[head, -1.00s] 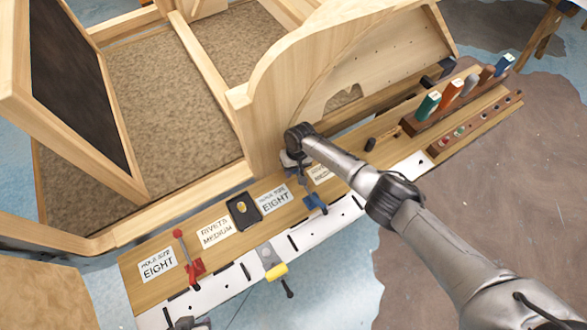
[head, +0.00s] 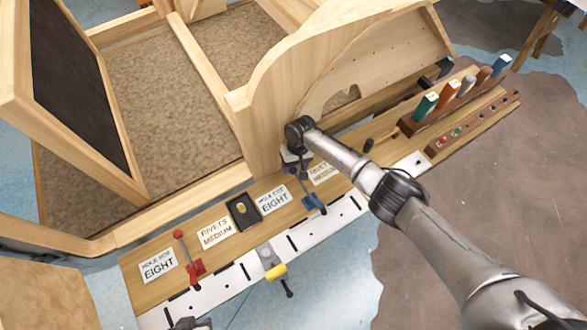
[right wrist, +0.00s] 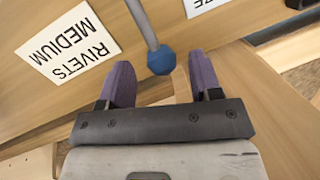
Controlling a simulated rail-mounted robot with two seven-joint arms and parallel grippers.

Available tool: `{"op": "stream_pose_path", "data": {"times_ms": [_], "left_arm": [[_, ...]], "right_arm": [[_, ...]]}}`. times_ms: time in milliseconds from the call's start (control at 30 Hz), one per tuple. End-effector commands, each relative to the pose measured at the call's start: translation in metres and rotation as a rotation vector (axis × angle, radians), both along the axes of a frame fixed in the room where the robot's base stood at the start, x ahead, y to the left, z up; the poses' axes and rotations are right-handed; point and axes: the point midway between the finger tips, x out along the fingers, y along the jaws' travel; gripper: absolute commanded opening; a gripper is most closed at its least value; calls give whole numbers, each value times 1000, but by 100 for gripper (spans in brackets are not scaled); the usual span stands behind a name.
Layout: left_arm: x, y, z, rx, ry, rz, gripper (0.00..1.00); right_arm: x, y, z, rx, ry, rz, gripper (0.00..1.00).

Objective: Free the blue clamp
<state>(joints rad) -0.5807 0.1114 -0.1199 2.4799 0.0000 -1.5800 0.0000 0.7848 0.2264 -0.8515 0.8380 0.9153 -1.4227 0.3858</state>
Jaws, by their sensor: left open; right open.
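The blue clamp (head: 313,203) is fixed on the white metal strip at the front of the bench, with its lever standing up toward my right gripper (head: 292,160). In the right wrist view, the lever's blue knob (right wrist: 161,61) on a grey rod lies just ahead of the gap between the purple fingers of my right gripper (right wrist: 161,84). These fingers are apart and hold nothing. My left gripper (head: 189,323) shows only in part at the bottom edge, open, below the red clamp (head: 192,268).
A yellow clamp (head: 274,271) sits on the metal strip (head: 228,287). A black box (head: 242,211) lies between label cards. A rack of coloured-handled tools (head: 450,105) stands at the right. A tall wooden frame (head: 262,120) rises close behind my right gripper.

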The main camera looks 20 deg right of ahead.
Motion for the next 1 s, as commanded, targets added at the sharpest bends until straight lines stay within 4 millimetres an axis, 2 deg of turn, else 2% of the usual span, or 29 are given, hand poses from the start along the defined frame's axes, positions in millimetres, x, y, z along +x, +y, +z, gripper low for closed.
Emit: {"op": "stream_pose_path", "data": {"times_ms": [100, 300, 1000], "left_arm": [[0, 0, 7, 1, 0, -1, 43], [0, 2, 10, 8, 0, -5, 43], [0, 2, 11, 7, -1, -4, 43]], "right_arm": [[3, -3, 19, 0, -2, 2, 58], [5, -6, 37, 0, -1, 0, 58], [5, -7, 42, 0, 0, 1, 58]]}}
